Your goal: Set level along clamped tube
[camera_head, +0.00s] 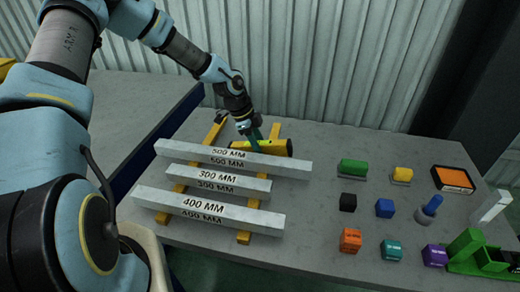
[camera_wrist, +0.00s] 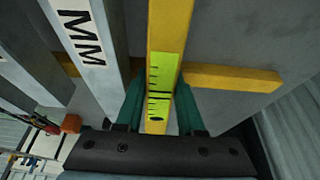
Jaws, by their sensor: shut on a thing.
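The yellow level (camera_head: 272,147) lies behind the 500 MM tube (camera_head: 290,168), roughly parallel to it. In the wrist view the level (camera_wrist: 170,25) runs away from me with its bright green marked vial strip facing up. My gripper (camera_head: 254,137) points down on it, and its green fingers (camera_wrist: 160,108) are shut on its two sides. The wrist view shows the tube (camera_wrist: 92,45) to the left, with a gap between it and the level. The 300 MM tube (camera_head: 215,183) and 400 MM tube (camera_head: 208,207) lie in front. I cannot tell which tube is clamped, or whether the level touches its support.
Two yellow rails (camera_head: 245,237) carry the tubes on the grey table (camera_head: 320,245). Several coloured blocks, an orange-topped box (camera_head: 453,179) and a green fixture (camera_head: 470,250) stand at right. A corrugated wall (camera_head: 320,60) rises behind. Table between tubes and blocks is clear.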

